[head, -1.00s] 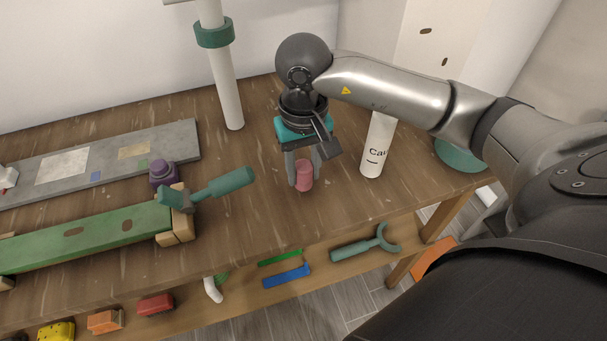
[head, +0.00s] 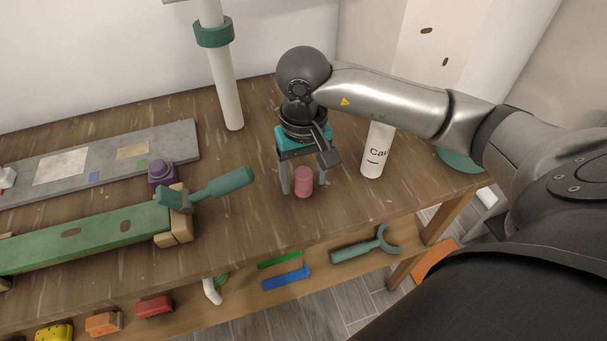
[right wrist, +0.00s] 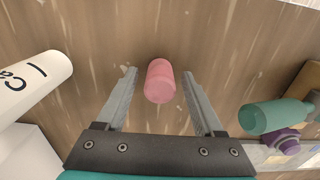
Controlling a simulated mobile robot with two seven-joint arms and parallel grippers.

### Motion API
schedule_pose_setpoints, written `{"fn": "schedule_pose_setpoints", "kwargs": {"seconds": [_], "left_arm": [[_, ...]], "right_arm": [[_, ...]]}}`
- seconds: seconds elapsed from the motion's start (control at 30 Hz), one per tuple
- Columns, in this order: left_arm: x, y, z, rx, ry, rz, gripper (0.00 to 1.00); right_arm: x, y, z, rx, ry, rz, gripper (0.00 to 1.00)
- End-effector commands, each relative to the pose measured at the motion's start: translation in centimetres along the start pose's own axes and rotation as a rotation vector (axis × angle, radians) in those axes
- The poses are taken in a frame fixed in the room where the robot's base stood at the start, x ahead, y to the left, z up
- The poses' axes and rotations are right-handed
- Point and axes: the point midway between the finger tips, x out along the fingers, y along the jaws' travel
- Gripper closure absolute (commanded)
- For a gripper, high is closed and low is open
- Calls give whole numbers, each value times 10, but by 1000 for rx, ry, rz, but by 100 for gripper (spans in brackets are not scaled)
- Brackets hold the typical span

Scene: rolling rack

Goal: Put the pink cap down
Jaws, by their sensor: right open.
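The pink cap (head: 304,182) stands upright on the wooden tabletop in the head view. It also shows in the right wrist view (right wrist: 160,82), between and slightly beyond the two fingertips, with gaps on both sides. My right gripper (head: 304,188) is open around the cap, one finger on each side, and the fingers do not touch it. In the right wrist view my right gripper (right wrist: 160,75) has its fingers spread wide. My left gripper is not in view.
A white canister (head: 377,150) stands right of my gripper. A teal-handled tool (head: 223,186), a purple knob (head: 163,172) and a green board (head: 90,238) are to the left. A white post (head: 227,85) rises behind. The table front near the cap is clear.

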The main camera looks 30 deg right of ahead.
Motion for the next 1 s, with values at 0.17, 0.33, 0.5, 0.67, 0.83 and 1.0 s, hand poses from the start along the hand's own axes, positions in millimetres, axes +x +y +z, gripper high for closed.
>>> {"fn": "schedule_pose_setpoints", "kwargs": {"seconds": [0.17, 0.33, 0.5, 0.67, 0.83, 1.0], "left_arm": [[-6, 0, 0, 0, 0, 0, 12], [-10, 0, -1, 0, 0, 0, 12], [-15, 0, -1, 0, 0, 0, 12], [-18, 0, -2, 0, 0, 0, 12], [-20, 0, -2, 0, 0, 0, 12], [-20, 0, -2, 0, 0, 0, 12]], "right_arm": [[-4, 0, 0, 0, -1, 0, 31], [-35, 0, -2, -1, 7, -1, 31], [-75, 0, -2, 0, 7, -2, 31], [-104, 0, -1, 0, 4, -2, 31], [-120, 0, 0, 0, 1, -1, 31], [-124, 0, 0, 0, 0, -1, 31]]}}
